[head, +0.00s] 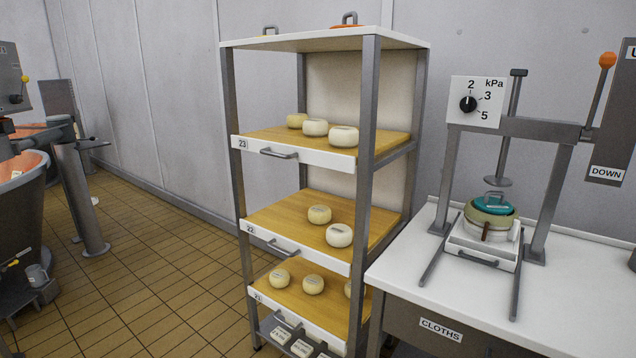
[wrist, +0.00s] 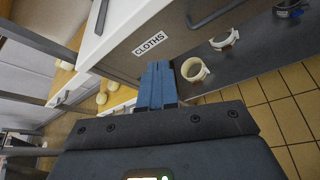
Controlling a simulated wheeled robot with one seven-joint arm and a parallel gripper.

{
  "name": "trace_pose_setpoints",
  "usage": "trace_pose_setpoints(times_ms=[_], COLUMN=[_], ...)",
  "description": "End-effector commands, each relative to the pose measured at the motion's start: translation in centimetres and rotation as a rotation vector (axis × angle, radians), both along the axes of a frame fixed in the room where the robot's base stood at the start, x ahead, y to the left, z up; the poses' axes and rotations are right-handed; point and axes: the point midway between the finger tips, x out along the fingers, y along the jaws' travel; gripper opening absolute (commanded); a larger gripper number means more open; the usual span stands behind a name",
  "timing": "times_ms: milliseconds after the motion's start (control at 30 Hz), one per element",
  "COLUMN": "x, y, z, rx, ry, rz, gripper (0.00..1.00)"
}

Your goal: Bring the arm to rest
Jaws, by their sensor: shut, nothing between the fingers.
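My gripper (wrist: 157,68) shows in the wrist view, with its two blue fingers together and nothing between them. It is in front of the counter, close to the drawer marked CLOTHS (wrist: 150,43), which also shows in the head view (head: 440,330). I cannot tell whether the fingers touch the drawer front. My arm and gripper do not show in the head view.
A rack (head: 370,200) holds cheeses on numbered wooden shelves. Right of it, a white counter (head: 400,268) carries a press (head: 520,128) with a teal-lidded mould (head: 490,205). A cream ring-shaped item (wrist: 195,69) lies below the counter. Tiled floor (head: 150,270) is open left of the rack.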

Motion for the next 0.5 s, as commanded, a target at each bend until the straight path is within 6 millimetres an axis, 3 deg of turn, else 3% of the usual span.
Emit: trace_pose_setpoints(times_ms=[267,500], x=[-9.9,-19.6], y=[5.3,8.1], z=[-3.4,-3.0], rx=[0.511,1.009], ry=[-0.143,-0.27], rz=[-0.056,-0.171], gripper=[0.0,0.0])
